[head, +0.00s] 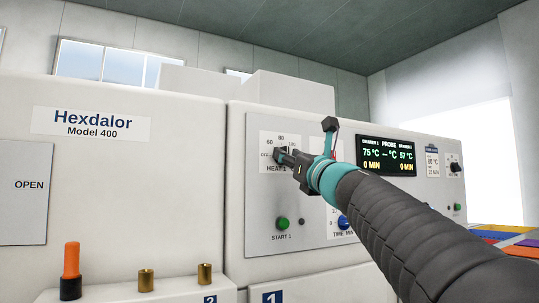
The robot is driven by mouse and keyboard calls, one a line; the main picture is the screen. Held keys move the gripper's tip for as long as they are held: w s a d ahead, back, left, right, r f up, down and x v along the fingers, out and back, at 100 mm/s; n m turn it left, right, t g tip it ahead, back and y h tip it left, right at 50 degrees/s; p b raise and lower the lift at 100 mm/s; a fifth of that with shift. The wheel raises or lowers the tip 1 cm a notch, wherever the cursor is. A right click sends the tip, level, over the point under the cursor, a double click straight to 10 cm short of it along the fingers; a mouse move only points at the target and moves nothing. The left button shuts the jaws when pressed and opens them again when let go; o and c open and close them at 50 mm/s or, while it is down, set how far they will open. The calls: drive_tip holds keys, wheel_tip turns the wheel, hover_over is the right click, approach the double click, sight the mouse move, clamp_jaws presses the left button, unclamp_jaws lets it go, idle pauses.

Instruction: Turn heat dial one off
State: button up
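The heat dial one, labelled HEAT 1 (276,169), is on the left of the machine's control panel (262,220). Its scale shows OFF at the left, then 60 and 80 above, with more marks to the right. My gripper (282,155) is at the dial, its fingers in front of the knob. The knob is mostly hidden, so its pointer direction cannot be read. I cannot tell whether the fingers are closed on the knob or only beside it.
A green START 1 button (283,223) and a blue TIME knob (344,222) sit below. A display (386,156) reads 75 °C and 57 °C. Further right is another dial (454,167). An orange-topped peg (71,260) and brass pegs (146,280) stand on the lower left ledge.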

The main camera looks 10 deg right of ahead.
clamp_jaws()
drive_tip(key=shift+n, duration=0.4)
drive_tip(key=n+g+y+p, duration=0.1)
drive_tip(key=n+g, duration=0.1)
drive_tip(key=n, duration=0.5)
drive_tip(key=n+g+y+p, duration=0.1)
drive_tip(key=n+g+y, duration=0.1)
drive_tip(key=n, duration=0.5)
drive_tip(key=n+g+y+p, duration=0.1)
drive_tip(key=n+g, duration=0.2)
drive_tip(key=n, duration=0.4)
drive_tip(key=shift+d+r+n+g+y, duration=0.2)
drive_tip(key=shift+r+n+g+y, duration=0.1)
drive_tip(key=shift+g+y, duration=0.1)
drive_tip(key=shift+f, duration=0.1)
